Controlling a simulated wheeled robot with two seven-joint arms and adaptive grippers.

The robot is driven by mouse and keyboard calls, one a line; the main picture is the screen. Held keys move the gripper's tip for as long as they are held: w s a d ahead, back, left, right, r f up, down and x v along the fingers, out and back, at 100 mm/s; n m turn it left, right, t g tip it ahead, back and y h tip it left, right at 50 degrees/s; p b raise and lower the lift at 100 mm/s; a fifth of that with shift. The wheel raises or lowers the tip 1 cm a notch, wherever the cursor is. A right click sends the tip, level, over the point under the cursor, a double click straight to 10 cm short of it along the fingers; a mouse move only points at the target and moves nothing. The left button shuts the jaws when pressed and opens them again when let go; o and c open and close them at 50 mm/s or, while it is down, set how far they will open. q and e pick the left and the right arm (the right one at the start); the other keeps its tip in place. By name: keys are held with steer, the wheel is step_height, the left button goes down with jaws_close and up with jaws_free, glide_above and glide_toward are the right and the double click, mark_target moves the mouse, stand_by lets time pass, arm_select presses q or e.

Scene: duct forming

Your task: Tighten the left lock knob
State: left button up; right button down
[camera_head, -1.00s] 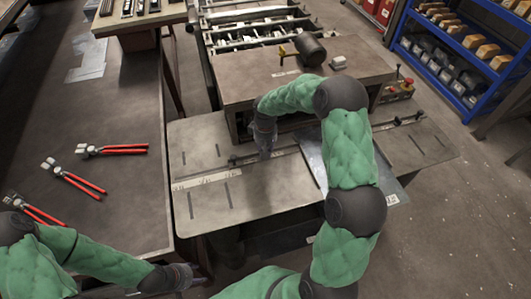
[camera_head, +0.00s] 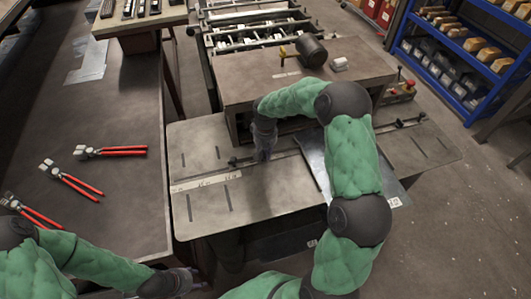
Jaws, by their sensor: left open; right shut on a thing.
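My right gripper (camera_head: 262,157) reaches down over the left part of the machine table (camera_head: 260,196) and is shut at the dark guide bar there. Its fingers hide what they hold, which by its place is the left lock knob. A small dark knob-like end (camera_head: 233,162) of the bar shows just left of the fingers. My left gripper (camera_head: 192,282) is open and empty at the lower edge of the view, beside the bench, well apart from the knob.
A sheet metal piece (camera_head: 314,160) lies on the table beneath my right arm. More dark knobs (camera_head: 400,123) stand at the table's right. Several red-handled pliers (camera_head: 112,151) lie on the left bench.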

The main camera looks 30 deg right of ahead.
steer(key=c, duration=1.2)
jaws_free()
step_height(320, 180, up, 12)
